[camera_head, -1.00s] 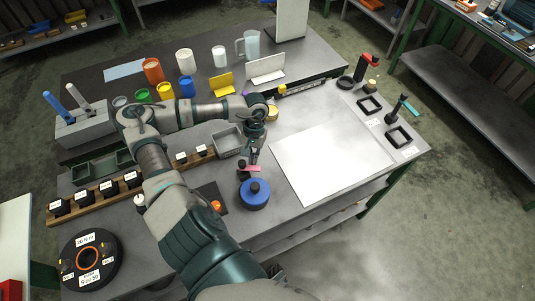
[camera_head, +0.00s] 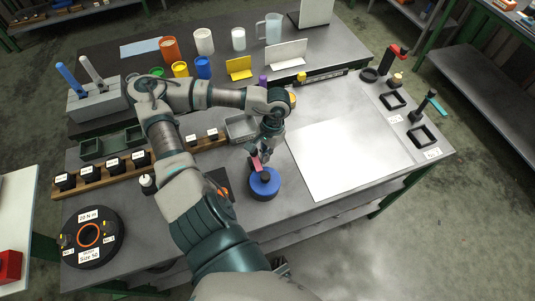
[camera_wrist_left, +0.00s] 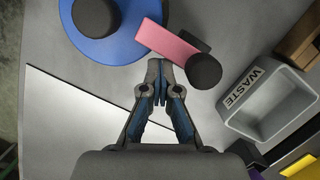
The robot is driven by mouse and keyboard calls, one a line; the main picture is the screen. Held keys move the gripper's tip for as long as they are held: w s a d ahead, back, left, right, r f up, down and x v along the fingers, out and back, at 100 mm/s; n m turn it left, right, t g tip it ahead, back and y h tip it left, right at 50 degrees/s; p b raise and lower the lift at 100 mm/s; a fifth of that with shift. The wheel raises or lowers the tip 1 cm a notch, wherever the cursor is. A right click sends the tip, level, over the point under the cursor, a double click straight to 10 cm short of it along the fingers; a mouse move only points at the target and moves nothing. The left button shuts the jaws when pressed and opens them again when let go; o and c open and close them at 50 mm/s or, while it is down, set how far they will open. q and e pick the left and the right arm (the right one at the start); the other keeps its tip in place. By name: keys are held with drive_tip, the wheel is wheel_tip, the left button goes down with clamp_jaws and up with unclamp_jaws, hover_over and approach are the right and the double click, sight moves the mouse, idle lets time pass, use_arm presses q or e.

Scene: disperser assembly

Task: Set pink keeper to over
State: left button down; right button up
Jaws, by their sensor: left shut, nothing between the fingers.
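The pink keeper (camera_head: 257,165) is a flat bar beside a blue disc (camera_head: 265,186) with a black knob on top. In the left wrist view the pink keeper (camera_wrist_left: 172,44) runs from a black round post (camera_wrist_left: 204,70) toward the blue disc (camera_wrist_left: 112,42), and its free end overlaps the disc's rim. Whether it touches the disc I cannot tell. My left gripper (camera_wrist_left: 158,68) is shut and empty, its fingertips close beside the keeper's long edge. In the head view my left gripper (camera_head: 260,152) partly hides the keeper and post. My right gripper is not in view.
A grey bin labelled WASTE (camera_wrist_left: 268,100) stands close to the post. A large white sheet (camera_head: 345,155) lies to the right. A wooden rack of black blocks (camera_head: 112,170) and a black round fixture (camera_head: 92,235) are at left. Cups stand at the back.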

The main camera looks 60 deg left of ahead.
use_arm(q)
drive_tip(key=shift+s+d+r, duration=0.15)
drive_tip(key=shift+d, duration=0.5)
drive_tip(key=shift+s+d+r, duration=0.1)
drive_tip(key=shift+d+r, duration=0.05)
drive_tip(key=shift+d, duration=0.2)
drive_tip(key=shift+a, duration=0.45)
drive_tip(key=shift+a+f, duration=0.1)
drive_tip(key=shift+f, duration=0.1)
drive_tip(key=shift+w, duration=0.2)
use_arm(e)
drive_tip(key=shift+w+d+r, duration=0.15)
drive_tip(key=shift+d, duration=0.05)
